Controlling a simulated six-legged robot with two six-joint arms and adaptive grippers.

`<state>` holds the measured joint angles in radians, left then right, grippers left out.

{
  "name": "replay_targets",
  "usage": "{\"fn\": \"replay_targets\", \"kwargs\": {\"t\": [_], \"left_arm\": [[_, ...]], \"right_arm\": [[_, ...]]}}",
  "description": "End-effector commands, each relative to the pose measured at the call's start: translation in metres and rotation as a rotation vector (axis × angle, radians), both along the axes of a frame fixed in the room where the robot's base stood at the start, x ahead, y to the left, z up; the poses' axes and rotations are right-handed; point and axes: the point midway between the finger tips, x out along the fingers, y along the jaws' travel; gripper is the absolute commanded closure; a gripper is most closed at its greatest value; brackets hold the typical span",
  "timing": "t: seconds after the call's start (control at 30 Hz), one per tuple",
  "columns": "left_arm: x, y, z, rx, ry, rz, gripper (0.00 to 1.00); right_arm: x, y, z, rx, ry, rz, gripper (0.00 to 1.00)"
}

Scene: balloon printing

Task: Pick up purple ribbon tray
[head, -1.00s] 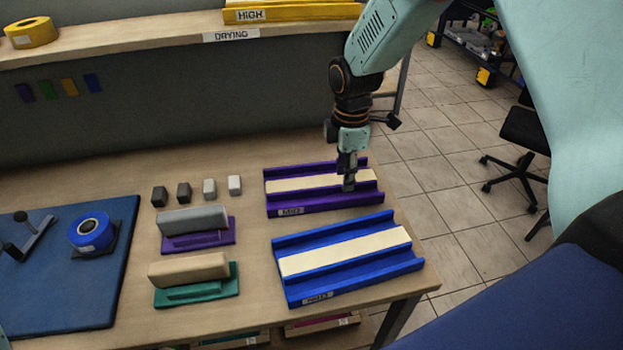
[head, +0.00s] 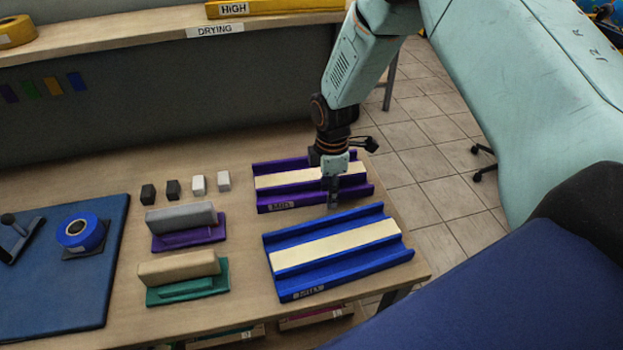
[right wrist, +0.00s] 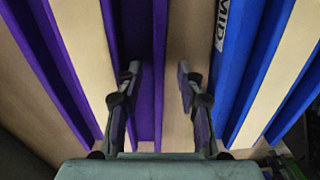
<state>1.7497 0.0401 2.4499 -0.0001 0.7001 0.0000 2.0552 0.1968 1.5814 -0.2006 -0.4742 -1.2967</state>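I cannot tell whether the fingers touch the tray. My left gripper is not in view.
A blue ribbon tray (head: 345,268) lies close in front of the purple one, with a narrow gap between. Purple (head: 190,236) and green (head: 190,290) block holders stand to the left, with several small blocks behind. The table's right edge is near.

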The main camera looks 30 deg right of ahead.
Motion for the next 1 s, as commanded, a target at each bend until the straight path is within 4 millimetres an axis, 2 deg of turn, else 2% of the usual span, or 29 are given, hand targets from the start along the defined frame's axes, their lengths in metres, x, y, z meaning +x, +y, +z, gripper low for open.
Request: {"fn": "replay_targets", "kwargs": {"t": [0.13,0.57,1.0], "left_arm": [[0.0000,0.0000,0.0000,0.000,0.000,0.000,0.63],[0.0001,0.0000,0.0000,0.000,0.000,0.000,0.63],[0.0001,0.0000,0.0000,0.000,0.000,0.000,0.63]], "right_arm": [[0.0012,-0.0006,0.0004,0.000,-0.001,0.001,0.62],[0.0009,-0.0007,0.0005,0.000,0.000,0.001,0.99],[0.0017,-0.0007,0.0013,-0.001,-0.003,0.001,1.00]]}}
